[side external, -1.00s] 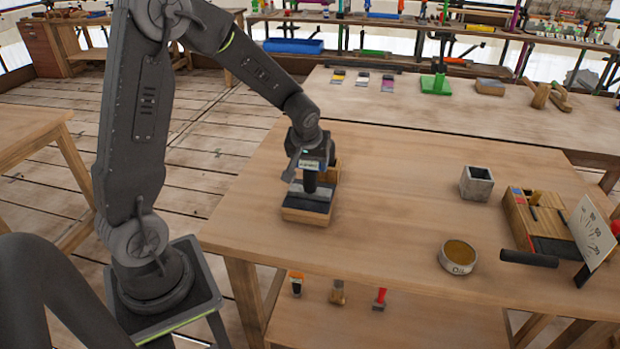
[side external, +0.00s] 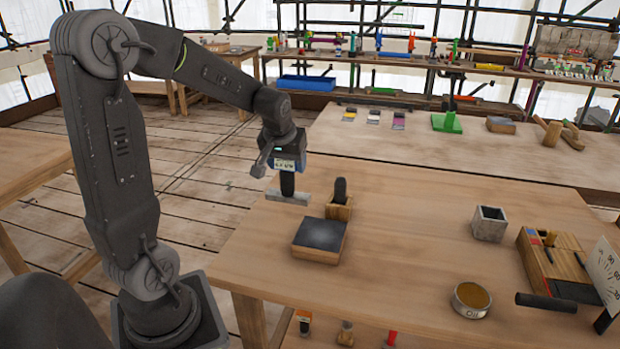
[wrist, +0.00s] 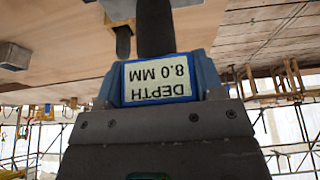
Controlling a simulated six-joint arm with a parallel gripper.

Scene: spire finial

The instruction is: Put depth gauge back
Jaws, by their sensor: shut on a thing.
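The depth gauge is in my gripper (side external: 287,174): a dark stem above a flat grey crossbar (side external: 288,198). My gripper is shut on its upper part, and the fingertips are hard to make out. The crossbar is at the table's left side, left of a wooden block with a dark top (side external: 320,237); whether it touches the table I cannot tell. A small wooden holder (side external: 339,209) with an upright dark round-topped piece (side external: 340,189) stands just right of it. In the wrist view, the dark stem (wrist: 155,28) rises past an upside-down display (wrist: 158,80) reading "DEPTH 8.0 MM".
A grey square pot (side external: 489,224), an oil tin (side external: 471,299) and a wooden tool box (side external: 556,262) with a dial card (side external: 606,273) stand on the right. The middle of the table (side external: 410,235) is clear.

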